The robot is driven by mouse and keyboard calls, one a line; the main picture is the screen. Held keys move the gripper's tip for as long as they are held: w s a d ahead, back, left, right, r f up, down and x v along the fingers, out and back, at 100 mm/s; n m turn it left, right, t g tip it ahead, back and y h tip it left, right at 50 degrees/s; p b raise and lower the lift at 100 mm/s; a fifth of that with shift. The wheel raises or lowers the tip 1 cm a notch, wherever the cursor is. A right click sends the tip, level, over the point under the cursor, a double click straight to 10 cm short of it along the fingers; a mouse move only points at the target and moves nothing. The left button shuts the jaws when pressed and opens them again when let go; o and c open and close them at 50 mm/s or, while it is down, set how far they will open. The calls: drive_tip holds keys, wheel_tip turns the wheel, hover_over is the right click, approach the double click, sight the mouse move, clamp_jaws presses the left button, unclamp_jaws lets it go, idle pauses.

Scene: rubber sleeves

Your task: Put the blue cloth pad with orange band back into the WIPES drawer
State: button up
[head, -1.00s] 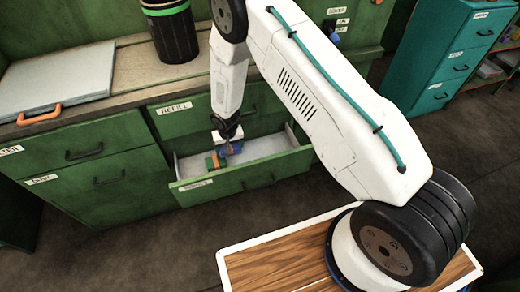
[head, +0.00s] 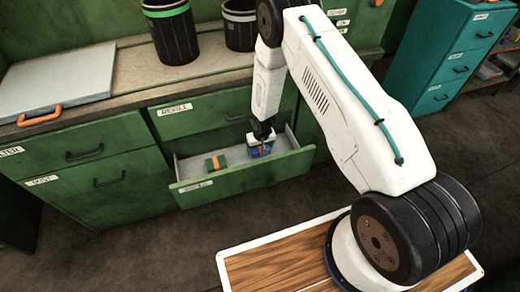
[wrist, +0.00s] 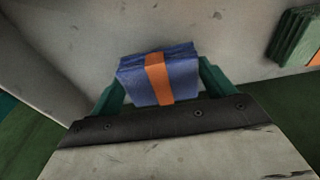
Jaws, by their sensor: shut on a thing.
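The blue cloth pad with orange band (wrist: 185,72) is held between the green fingers of my gripper (wrist: 160,85) in the wrist view. In the head view the pad (head: 262,151) is inside or just above the right part of the open drawer (head: 245,178), partly hidden by my gripper (head: 262,145). The drawer's front label is too small to read for certain. A green pad with an orange band (head: 215,164) lies in the drawer to the left, and it shows at the right edge of the wrist view (wrist: 295,38).
The REFILL drawer (head: 210,116) above is shut. Black bins (head: 172,35) and a grey board with an orange handle (head: 58,75) are on the worktop. A teal cabinet (head: 450,50) stands at the right. The drawer floor between the two pads is clear.

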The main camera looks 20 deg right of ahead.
drive_tip(key=shift+f, duration=0.5)
drive_tip(key=shift+f, duration=0.3)
drive_tip(key=o, duration=0.9)
drive_tip(key=r, duration=0.5)
drive_tip(key=s+r, duration=0.1)
drive_tip(key=r, duration=0.2)
drive_tip(key=shift+a, duration=0.15)
